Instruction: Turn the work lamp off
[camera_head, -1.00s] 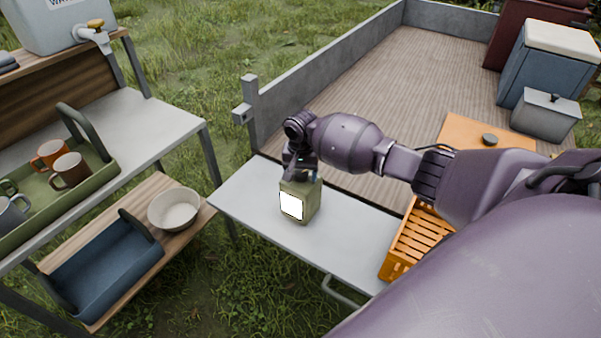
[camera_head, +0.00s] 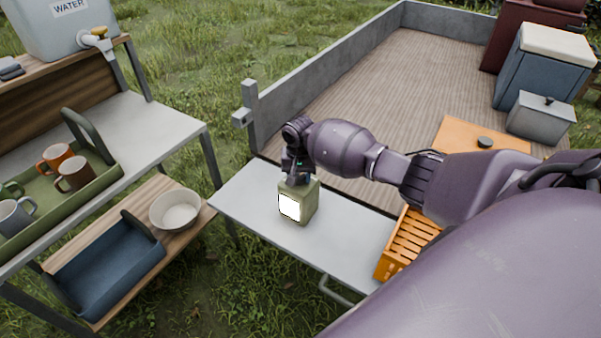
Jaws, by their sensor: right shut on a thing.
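The work lamp (camera_head: 308,208) is a small olive-green box standing upright on the grey tailgate-like table. Its front panel (camera_head: 290,206) glows bright white, so it is lit. My right gripper (camera_head: 298,180) comes from the right and points down at the top of the lamp, shut on its top part. The fingers and wrist hide the top of the lamp, so I cannot make out a switch or knob there. My left gripper is not in view.
The grey table (camera_head: 252,198) adjoins the wooden truck bed (camera_head: 370,80). An orange crate (camera_head: 400,250) stands at right under my arm. At left a shelf holds a green tray (camera_head: 95,190) of mugs, a white bowl (camera_head: 176,210) and a blue tray (camera_head: 110,270).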

